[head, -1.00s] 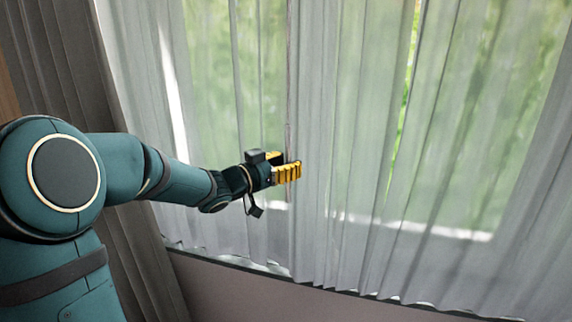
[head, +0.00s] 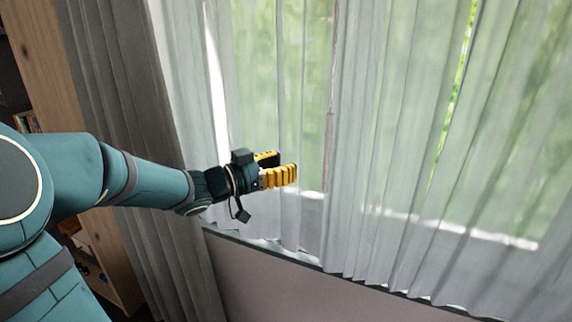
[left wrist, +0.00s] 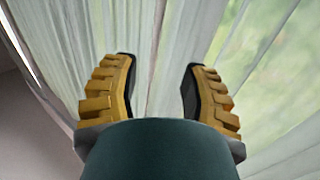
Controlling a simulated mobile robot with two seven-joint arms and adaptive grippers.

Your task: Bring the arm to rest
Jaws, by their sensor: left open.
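My left arm (head: 150,185) reaches in from the left, stretched out roughly level in front of the window. My left gripper (head: 282,167) has yellow ribbed fingers with dark inner pads. In the left wrist view the fingers (left wrist: 160,85) stand wide apart with nothing between them. Sheer white curtains (head: 375,170) hang behind the gripper; I cannot tell whether the fingertips touch them. My right gripper is in neither view.
A dark grey drape (head: 135,150) hangs at the left, behind my arm. A wooden shelf unit (head: 45,60) stands at the far left. Below the curtains is a plain wall (head: 300,295). Green foliage shows through the window.

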